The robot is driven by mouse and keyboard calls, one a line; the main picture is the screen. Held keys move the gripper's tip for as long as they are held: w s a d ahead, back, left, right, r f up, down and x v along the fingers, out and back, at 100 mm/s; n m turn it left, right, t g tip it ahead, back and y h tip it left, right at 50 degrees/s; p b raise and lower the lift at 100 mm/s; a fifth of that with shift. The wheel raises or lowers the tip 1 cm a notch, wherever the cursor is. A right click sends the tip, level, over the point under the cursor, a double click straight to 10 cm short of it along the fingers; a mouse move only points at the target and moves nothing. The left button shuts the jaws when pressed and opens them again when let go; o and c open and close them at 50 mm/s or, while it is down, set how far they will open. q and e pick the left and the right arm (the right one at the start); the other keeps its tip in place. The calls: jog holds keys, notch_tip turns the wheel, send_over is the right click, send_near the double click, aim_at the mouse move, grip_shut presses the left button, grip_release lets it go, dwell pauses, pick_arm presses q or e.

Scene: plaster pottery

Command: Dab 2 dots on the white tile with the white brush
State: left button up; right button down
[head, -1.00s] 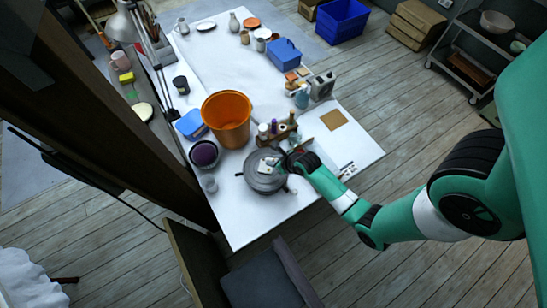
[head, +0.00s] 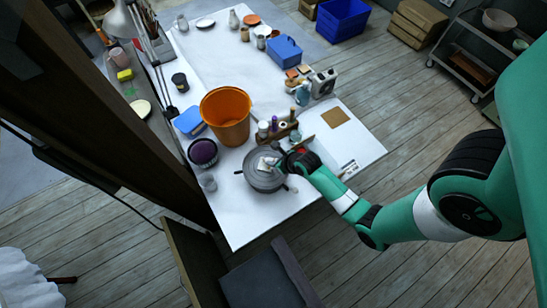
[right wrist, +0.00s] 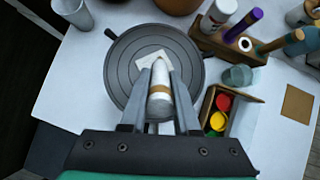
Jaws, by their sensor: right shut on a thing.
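The white tile (head: 265,163) lies on the round grey turntable (head: 264,181) near the front of the table. In the right wrist view the tile (right wrist: 150,59) is partly hidden behind my fingers, and what shows of it looks plain. My right gripper (right wrist: 160,72) is shut on the white brush (right wrist: 160,105), a thick white piece with a tan band, and sits over the near side of the turntable. I cannot tell whether the brush tip touches the tile. In the head view the right gripper (head: 282,163) hides most of the brush. My left gripper is not in view.
A box of red, yellow and green paints (right wrist: 219,110) stands right of the turntable, beside a wooden rack of bottles (right wrist: 225,40). A large orange bucket (head: 226,115) and a purple-filled bowl (head: 203,152) stand behind and left. The table's right front corner is mostly clear.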

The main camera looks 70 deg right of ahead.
jog(key=shift+f, duration=0.45)
jog(key=shift+r, duration=0.1)
dwell(0.5)
notch_tip(320, 180, up, 5)
jog(key=p, duration=0.4)
jog(key=shift+f+p, duration=0.2)
jog(key=shift+p, duration=0.15)
jog(key=shift+f, duration=0.15)
